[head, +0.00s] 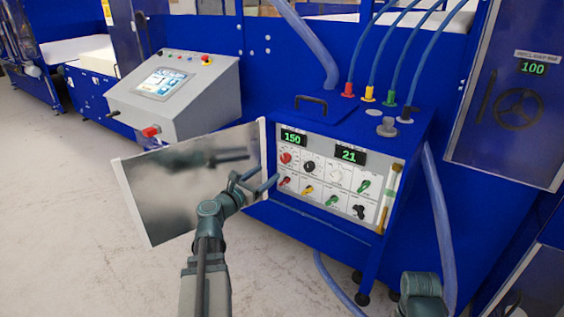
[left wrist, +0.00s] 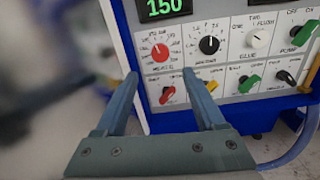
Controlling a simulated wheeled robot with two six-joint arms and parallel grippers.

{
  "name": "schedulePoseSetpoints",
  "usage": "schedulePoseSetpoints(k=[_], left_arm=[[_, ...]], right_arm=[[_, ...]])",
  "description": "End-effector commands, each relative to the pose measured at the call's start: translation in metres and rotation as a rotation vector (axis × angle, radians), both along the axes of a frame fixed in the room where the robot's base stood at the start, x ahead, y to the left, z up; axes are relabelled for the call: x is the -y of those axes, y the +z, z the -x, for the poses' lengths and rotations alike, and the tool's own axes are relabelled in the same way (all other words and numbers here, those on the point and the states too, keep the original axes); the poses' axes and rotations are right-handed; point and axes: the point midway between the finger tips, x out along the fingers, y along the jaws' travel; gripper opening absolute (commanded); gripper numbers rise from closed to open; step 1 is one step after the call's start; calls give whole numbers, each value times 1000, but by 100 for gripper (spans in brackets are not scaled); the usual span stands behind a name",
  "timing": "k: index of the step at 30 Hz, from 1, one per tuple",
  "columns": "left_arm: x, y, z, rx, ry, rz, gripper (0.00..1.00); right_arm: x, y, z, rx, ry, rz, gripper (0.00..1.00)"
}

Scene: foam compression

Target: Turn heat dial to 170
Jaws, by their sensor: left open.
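The control panel (head: 333,182) on the blue machine has a left green display (head: 292,138) reading 150 and a right one (head: 350,155) reading 21. A round red dial (head: 286,158) sits under the 150 display; it also shows in the left wrist view (left wrist: 159,52), with a label below too blurred to read surely. My left gripper (head: 263,180) is open and empty in front of the panel's left edge. In the left wrist view its fingertips (left wrist: 160,77) point at the panel, with the red dial beyond and between them, not gripped.
A black dial (head: 310,167) and a white dial (head: 336,174) sit right of the red dial. Coloured switches (head: 307,190) line the row below. An open panel door (head: 190,182) stands left, behind my left arm. Hoses rise from the machine's top.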

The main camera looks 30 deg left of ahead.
Motion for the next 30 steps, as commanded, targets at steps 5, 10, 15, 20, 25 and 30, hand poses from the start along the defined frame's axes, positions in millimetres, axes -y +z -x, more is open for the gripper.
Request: schedulePoseSetpoints(k=[5, 10, 15, 20, 25, 30], left_arm=[[2, 0, -42, 0, -4, -1, 72], [4, 0, -71, 0, -2, -1, 72], [6, 0, -89, 0, -2, -1, 72], [7, 0, -96, -1, 0, -2, 72], [8, 0, -97, -1, 0, -2, 72], [8, 0, -97, -1, 0, -2, 66]], right_arm=[[0, 0, 0, 0, 0, 0, 50], [0, 0, 0, 0, 0, 0, 50], [0, 0, 0, 0, 0, 0, 50], [0, 0, 0, 0, 0, 0, 50], [0, 0, 0, 0, 0, 0, 50], [0, 0, 0, 0, 0, 0, 50]])
